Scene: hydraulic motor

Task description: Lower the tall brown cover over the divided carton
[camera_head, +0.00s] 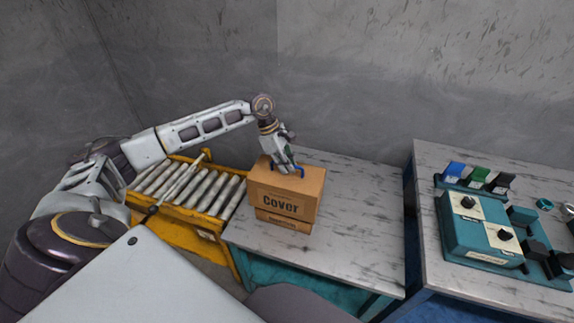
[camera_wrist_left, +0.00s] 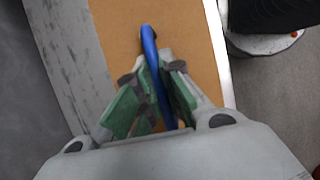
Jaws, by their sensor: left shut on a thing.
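The tall brown cover (camera_head: 286,195), marked "Cover" on its front, is upright over the divided carton (camera_head: 283,221) on the marble-topped table. Only a low brown band of the carton shows below the cover's lower edge; its inside is hidden. My left gripper (camera_head: 288,170) is above the cover's top, shut on its blue handle. In the left wrist view, the green-padded fingers (camera_wrist_left: 153,100) close around the blue handle (camera_wrist_left: 150,50), with the cover's brown top behind. My right gripper is in neither view.
The marble-topped table (camera_head: 360,220) is clear to the right of the cover. A yellow roller conveyor (camera_head: 195,190) stands at its left. Across a gap at right, another table (camera_head: 440,285) bears a teal fixture (camera_head: 480,232) and blue, green and black pieces.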

